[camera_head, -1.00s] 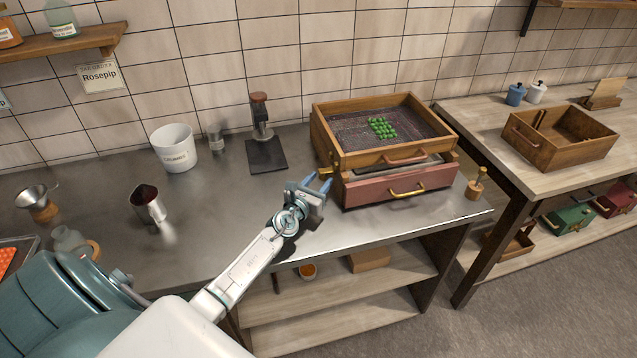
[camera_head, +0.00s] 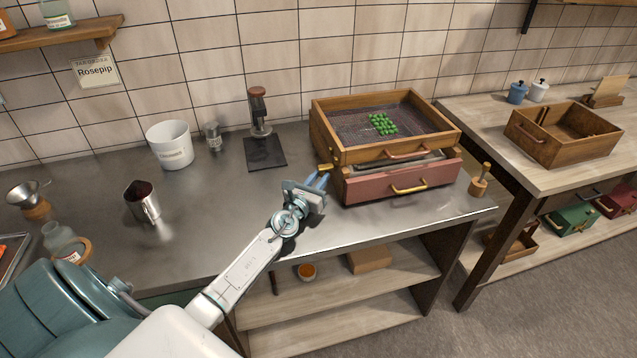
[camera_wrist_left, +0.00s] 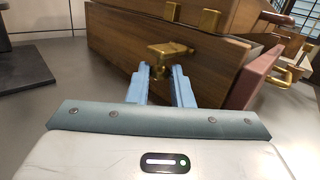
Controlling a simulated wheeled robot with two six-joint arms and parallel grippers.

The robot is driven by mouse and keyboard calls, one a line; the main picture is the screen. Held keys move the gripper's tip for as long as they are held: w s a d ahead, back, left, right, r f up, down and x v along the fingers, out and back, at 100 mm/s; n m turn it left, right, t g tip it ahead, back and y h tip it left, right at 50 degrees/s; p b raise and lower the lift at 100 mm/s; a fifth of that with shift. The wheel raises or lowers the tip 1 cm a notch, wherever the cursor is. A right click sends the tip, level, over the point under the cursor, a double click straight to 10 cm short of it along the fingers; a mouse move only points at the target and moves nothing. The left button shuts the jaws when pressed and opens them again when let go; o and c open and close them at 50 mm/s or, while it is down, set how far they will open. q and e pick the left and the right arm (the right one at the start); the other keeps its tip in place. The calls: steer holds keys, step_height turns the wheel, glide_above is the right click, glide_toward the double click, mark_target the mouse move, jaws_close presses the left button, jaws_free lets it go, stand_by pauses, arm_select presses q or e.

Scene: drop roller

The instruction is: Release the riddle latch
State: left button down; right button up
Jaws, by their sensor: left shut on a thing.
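The riddle is a wooden-framed mesh tray (camera_head: 331,138) with green pieces on it, on top of a wooden box with a red drawer front (camera_head: 385,186). A brass latch (camera_head: 324,167) sits on the box's left side; it also shows in the left wrist view (camera_wrist_left: 168,49). My left gripper (camera_head: 318,181) is at this latch, its blue fingers (camera_wrist_left: 161,74) shut on the latch's lower end, which is partly hidden between the fingertips. My right gripper is in neither view.
A black stand (camera_head: 264,152), a white bucket (camera_head: 171,146) and a metal jug (camera_head: 144,203) stand to the left on the steel counter. A small wooden-handled tool (camera_head: 479,183) stands right of the box. The counter between jug and box is clear.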

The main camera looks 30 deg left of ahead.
arm_select(q)
steer(key=c, duration=1.3)
jaws_free()
steer(key=s, duration=0.9)
steer(key=shift+s+d+f, duration=0.25)
steer(key=shift+d+f, duration=0.15)
steer(key=shift+s, duration=0.65)
steer(key=shift+s+f, duration=0.1)
